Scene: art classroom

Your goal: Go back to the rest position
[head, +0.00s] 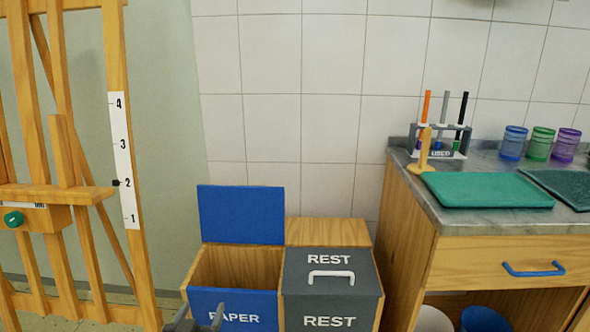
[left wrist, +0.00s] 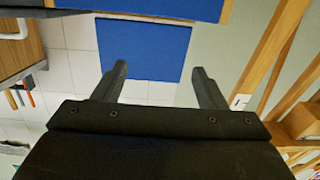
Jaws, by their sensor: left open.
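My left gripper (head: 198,318) shows at the bottom edge of the head view, in front of the paper bin (head: 232,306); only its finger ends are in the picture. In the left wrist view my left gripper (left wrist: 160,72) has its two dark fingers spread apart with nothing between them. The bin's blue lid (head: 241,214) stands open and upright. It also shows beyond the fingers in the left wrist view (left wrist: 144,50). My right gripper is in neither view.
A grey-lidded rest bin (head: 330,272), shut, stands beside the paper bin. A wooden easel (head: 118,140) stands on the left. On the right, a counter (head: 430,200) holds a green board (head: 488,189), a brush rack (head: 440,140) and coloured cups (head: 540,144).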

